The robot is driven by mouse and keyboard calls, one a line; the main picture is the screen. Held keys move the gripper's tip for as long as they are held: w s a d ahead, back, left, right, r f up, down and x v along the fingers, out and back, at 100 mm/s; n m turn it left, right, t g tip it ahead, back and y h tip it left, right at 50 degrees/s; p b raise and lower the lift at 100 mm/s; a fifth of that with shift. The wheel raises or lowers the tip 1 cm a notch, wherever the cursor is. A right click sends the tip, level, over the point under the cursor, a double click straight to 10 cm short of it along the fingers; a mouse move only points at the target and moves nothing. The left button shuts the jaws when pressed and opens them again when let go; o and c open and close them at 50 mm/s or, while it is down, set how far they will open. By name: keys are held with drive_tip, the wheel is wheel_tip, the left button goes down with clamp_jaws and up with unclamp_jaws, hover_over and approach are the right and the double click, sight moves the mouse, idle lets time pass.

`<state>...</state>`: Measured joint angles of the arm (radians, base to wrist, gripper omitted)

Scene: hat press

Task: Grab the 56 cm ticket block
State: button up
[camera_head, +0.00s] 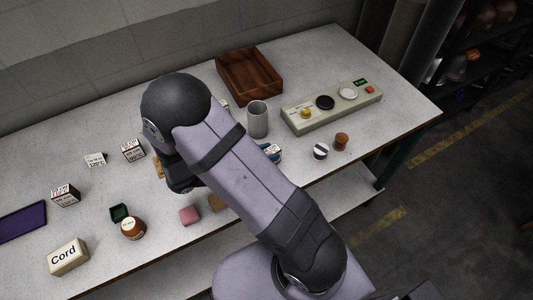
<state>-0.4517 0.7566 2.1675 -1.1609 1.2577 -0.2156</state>
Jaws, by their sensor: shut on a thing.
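My gripper (181,181) shows only as a dark part below the dark round joint of my arm. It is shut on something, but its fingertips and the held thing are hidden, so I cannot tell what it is. Small white ticket blocks with red and black print stand on the table: one (65,195) at the left, one (133,150) nearer my arm, and a flatter one (95,159) between them. Another printed block (225,104) is mostly hidden behind my arm. The print is too small to read 56 cm on any of them surely.
A wooden tray (220,65), a grey cup (258,119) and a control panel (335,108) stand toward the back and right. A Cord box (68,257), brown jar (133,228), green box (119,212), pink block (189,215) and purple mat (21,222) lie toward the front left.

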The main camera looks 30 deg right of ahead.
drive_tip(key=shift+r+b, duration=0.3)
drive_tip(key=shift+r, duration=4.55)
